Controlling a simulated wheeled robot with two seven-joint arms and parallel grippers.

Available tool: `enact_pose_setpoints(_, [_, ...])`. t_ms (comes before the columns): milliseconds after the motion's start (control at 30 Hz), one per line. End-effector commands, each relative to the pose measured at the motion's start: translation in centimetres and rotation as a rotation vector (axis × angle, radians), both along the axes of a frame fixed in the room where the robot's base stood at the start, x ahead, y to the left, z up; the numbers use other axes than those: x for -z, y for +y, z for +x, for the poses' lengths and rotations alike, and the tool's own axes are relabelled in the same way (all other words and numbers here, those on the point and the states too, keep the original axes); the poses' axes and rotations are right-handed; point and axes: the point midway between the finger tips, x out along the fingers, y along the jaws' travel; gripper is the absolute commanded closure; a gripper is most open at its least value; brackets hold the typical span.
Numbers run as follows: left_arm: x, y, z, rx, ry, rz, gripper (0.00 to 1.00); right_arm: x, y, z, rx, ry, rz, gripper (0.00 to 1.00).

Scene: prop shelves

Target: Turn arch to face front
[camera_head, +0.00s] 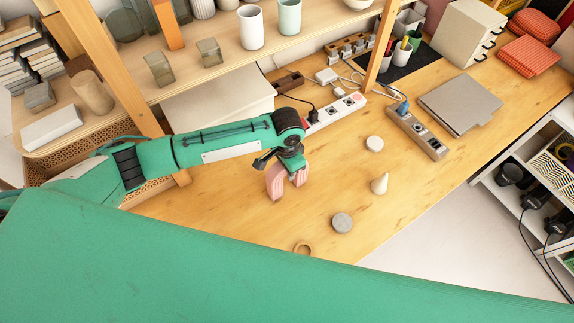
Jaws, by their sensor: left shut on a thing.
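A pink ribbed arch (275,183) stands on the wooden table in the head view, below the end of my left arm. My left gripper (289,168) comes down over the arch from above and is shut on its upper part. The fingers and the top of the arch partly hide each other. One leg of the arch shows at the left and a shorter bit at the right. My right gripper is not in the picture.
On the wooden table (330,262) near the arch are a white disc (374,143), a cream cone (379,184), a grey disc (342,222) and a wooden ring (303,248). Power strips (416,133) and a closed laptop (460,103) lie farther back. A shelf post (110,68) stands behind my left arm.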

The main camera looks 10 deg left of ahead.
Motion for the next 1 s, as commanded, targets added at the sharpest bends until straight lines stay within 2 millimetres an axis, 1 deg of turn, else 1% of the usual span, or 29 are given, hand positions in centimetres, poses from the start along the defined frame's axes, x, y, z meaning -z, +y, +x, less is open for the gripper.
enact_pose_setpoints(667, [0.35,-0.04,0.03,-0.002,0.000,-0.001,1.00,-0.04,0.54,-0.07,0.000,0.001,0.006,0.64])
enact_pose_setpoints(700, [0.33,-0.04,0.04,-0.001,0.000,-0.001,0.61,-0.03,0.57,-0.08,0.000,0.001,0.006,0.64])
enact_pose_setpoints(800, [0.33,-0.04,0.04,-0.001,0.000,-0.001,0.44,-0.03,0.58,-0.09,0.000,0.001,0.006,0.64])
enact_pose_setpoints(1000, [0.35,-0.03,0.01,-0.001,0.000,-0.001,0.44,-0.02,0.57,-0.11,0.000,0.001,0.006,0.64])
